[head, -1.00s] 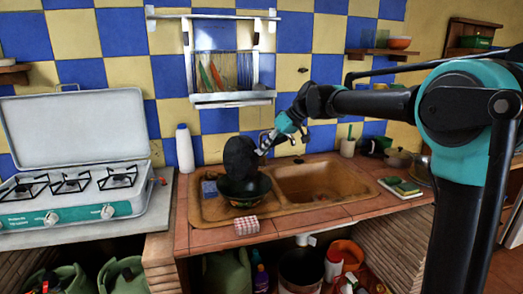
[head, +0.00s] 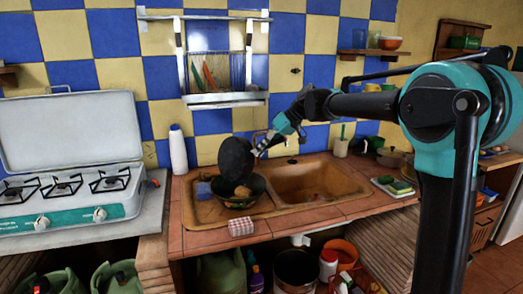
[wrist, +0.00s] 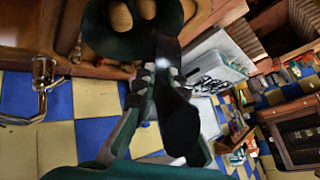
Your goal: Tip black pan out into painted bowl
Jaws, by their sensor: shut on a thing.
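The black pan (head: 236,158) is tipped steeply on edge above the left side of the sink. Its dark round underside faces the head camera. The painted bowl (head: 236,204), dark with a coloured band, stands just below the pan on the drainboard. A brown rounded item (head: 243,191) shows in the bowl. My gripper (head: 264,147) is shut on the pan's handle, to the right of the pan. In the wrist view the black handle (wrist: 180,120) lies along my gripper (wrist: 150,85). Brown rounded items (wrist: 120,15) show in a dark round vessel at the top; I cannot tell which vessel.
A white bottle (head: 178,150) and a gas stove (head: 75,200) stand to the left. A red-checked box (head: 241,227) sits at the counter's front edge. The sink basin (head: 312,186) to the right looks empty. A dish rack (head: 222,98) hangs above.

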